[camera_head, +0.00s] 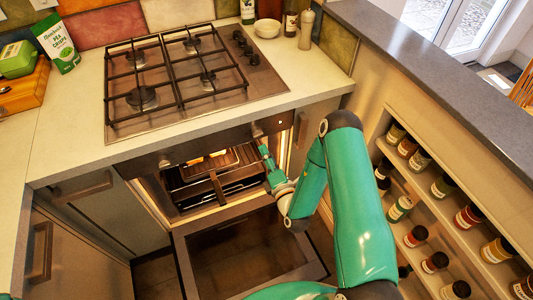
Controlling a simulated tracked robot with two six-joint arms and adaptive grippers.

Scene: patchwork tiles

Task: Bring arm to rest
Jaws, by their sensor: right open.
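My right arm, teal, rises from the bottom, bends at a high elbow and folds down to the oven. My right gripper (265,152) is at the right side of the oven opening, small in the picture, with its jaws open. I see nothing held in it. The oven (180,205) is open and lit inside, with its door (245,255) folded down below. A dark tray or rack (205,185) sits inside, with something orange at its back. My left gripper is not in view.
A gas hob (190,75) is set in the worktop (75,140) above the oven. A bowl (267,28) and bottles stand behind it. A spice rack (440,235) with several jars is close on the right, under a grey ledge (440,85). Cabinets (95,205) stand left.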

